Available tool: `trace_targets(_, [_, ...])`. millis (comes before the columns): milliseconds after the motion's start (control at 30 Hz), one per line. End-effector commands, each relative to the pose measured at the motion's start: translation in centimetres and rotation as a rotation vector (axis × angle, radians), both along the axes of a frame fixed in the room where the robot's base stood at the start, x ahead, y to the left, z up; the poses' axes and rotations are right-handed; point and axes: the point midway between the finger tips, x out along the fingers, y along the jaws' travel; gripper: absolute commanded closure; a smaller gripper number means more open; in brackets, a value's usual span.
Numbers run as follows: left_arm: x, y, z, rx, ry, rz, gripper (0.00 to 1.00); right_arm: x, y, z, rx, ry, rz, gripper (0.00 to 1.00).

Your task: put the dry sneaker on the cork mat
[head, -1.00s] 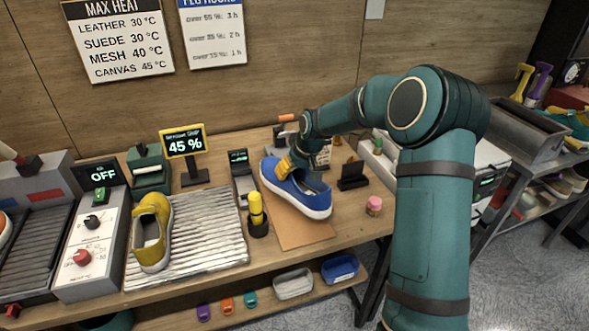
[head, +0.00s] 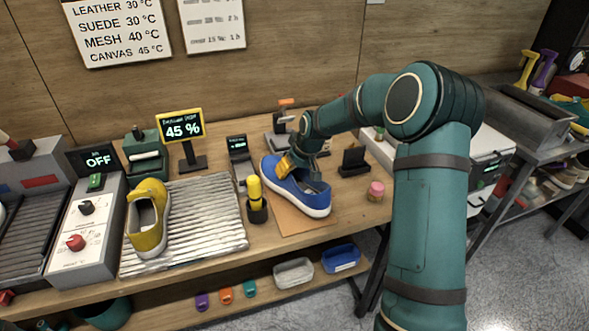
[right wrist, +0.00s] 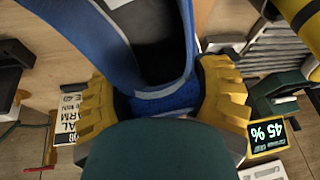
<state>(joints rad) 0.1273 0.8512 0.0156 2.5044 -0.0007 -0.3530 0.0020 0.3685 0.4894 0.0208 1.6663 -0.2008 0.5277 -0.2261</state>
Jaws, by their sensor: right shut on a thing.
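The blue sneaker (head: 300,192) with a white sole is over the tan cork mat (head: 293,223), covering its back part. Whether the sole touches the mat cannot be told. My right gripper (head: 288,166) is shut on one end of the sneaker. In the right wrist view its yellow fingers (right wrist: 160,97) grip both sides of the blue upper (right wrist: 75,35). A yellow sneaker (head: 148,220) rests on the ridged metal tray (head: 205,222) to the left. My left gripper is out of view.
A yellow-topped probe in a black holder (head: 256,205) stands just left of the mat. A pink jar (head: 376,191) and a black stand (head: 354,161) are to the right. A 45 % display (head: 183,126) stands behind. The table's front edge lies close before the mat.

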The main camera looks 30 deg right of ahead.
Motion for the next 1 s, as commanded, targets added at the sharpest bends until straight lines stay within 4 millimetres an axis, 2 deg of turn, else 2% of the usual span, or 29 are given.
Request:
trace_targets(667, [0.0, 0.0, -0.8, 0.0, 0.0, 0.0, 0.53, 0.0, 0.0, -1.1, 0.0, -0.001, 0.0, 0.76])
trace_targets(700, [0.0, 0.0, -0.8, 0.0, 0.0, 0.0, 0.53, 0.0, 0.0, -1.1, 0.0, -0.001, 0.0, 0.2])
trace_targets(767, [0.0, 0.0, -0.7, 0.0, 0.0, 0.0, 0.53, 0.0, 0.0, -1.0, 0.0, -0.001, 0.0, 0.0])
trace_targets(1000, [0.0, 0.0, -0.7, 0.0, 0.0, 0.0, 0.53, 0.0, 0.0, -1.1, 0.0, 0.002, 0.0, 0.0])
